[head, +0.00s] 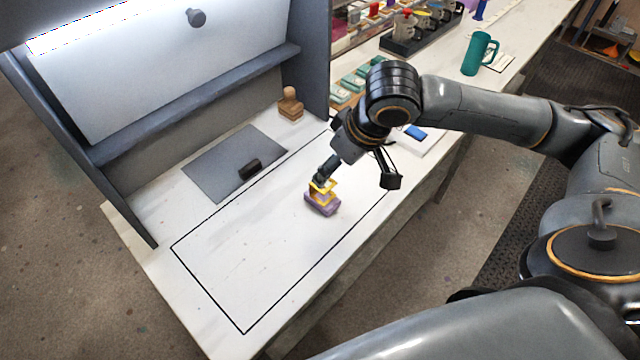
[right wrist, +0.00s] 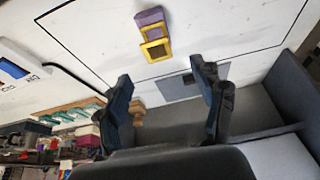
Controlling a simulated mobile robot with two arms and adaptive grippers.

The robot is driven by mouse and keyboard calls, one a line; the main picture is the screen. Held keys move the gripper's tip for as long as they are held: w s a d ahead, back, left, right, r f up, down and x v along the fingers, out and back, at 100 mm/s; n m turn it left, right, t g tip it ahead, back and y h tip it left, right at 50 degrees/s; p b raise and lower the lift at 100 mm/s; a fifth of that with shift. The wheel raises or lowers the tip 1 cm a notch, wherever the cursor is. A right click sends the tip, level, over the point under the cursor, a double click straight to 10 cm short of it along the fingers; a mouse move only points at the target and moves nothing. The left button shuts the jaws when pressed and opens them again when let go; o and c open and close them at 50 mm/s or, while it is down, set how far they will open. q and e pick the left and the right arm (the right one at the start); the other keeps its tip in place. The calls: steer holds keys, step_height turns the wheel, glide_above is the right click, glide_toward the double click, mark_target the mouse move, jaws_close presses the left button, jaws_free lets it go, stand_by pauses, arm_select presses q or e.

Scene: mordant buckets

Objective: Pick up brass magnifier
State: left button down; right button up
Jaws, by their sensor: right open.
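The brass magnifier (head: 324,188) looks like a small yellow folding frame with square openings. It appears to rest on or against a purple block (head: 322,206) on the white bench, inside a black outlined rectangle. In the right wrist view the yellow magnifier (right wrist: 155,42) and purple block (right wrist: 150,17) lie beyond the fingertips. My right gripper (head: 358,178) is open and empty; in the head view one finger overlaps the magnifier's upper edge, and contact cannot be told. Both fingers of the right gripper (right wrist: 160,70) show apart in the wrist view. My left gripper is not in view.
A grey mat (head: 215,172) with a dark block (head: 250,169) lies left, beside a wooden stamp (head: 290,104) and a grey cabinet (head: 190,118). A blue item (head: 415,132), teal mug (head: 479,54) and dark tray (head: 400,46) stand farther back. The outlined area's front is clear.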

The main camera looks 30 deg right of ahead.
mark_target(327, 187)
steer(key=x, duration=0.4)
steer(key=shift+w, duration=0.3)
steer(key=shift+w+f, duration=0.1)
steer(key=shift+f, duration=0.35)
steer(key=x, duration=0.2)
steer(key=p+x, duration=0.1)
steer(key=x, duration=0.1)
steer(key=shift+w+f, duration=0.3)
steer(key=shift+w, duration=0.05)
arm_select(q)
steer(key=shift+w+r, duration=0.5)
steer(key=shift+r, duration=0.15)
arm_select(e)
steer(key=shift+s, duration=0.1)
steer(key=c, duration=1.4)
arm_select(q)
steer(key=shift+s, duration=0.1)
arm_select(e)
steer(key=shift+r, duration=0.1)
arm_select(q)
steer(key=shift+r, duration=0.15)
arm_select(e)
steer(key=shift+r, duration=0.1)
